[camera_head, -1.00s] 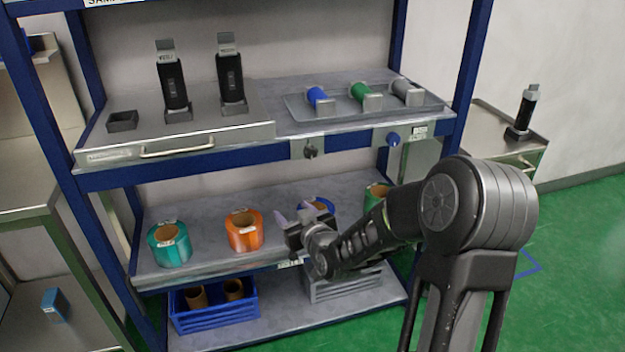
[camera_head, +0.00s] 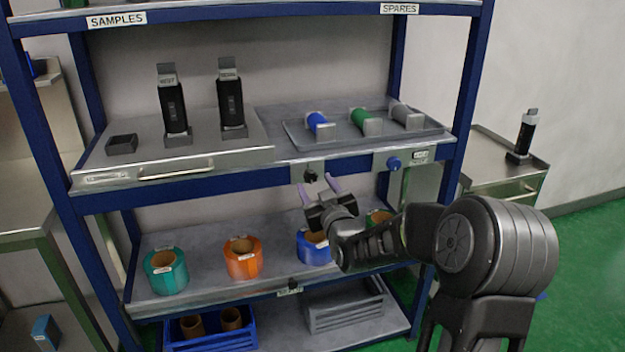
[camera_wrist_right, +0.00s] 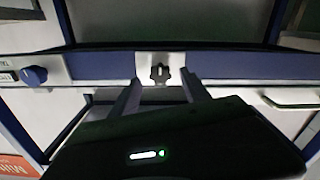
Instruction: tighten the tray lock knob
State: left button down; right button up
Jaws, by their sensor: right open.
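A small dark knob (camera_head: 311,176) sits on a light metal plate on the upper shelf's front edge, below the grey tray (camera_head: 436,128). In the right wrist view the dark knob (camera_wrist_right: 160,73) has a lobed shape and appears between the fingertips, ahead of them. A round blue knob (camera_head: 393,163) sits farther right on the same edge, beside a small label I cannot read. My right gripper (camera_head: 318,188) is open and empty, just in front of and slightly below the dark knob, apparently not touching it. My left gripper is out of view.
The tray holds blue, green and grey rolls. Left of it is a metal drawer unit with a handle (camera_head: 176,173) and two black devices on top. Teal (camera_head: 165,271), orange (camera_head: 243,258) and blue rolls stand on the shelf below. Blue posts flank the rack.

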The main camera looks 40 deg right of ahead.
aim_at(312, 178)
jog(key=shift+x, duration=1.7)
jog(key=shift+c, duration=0.3)
grip_shut()
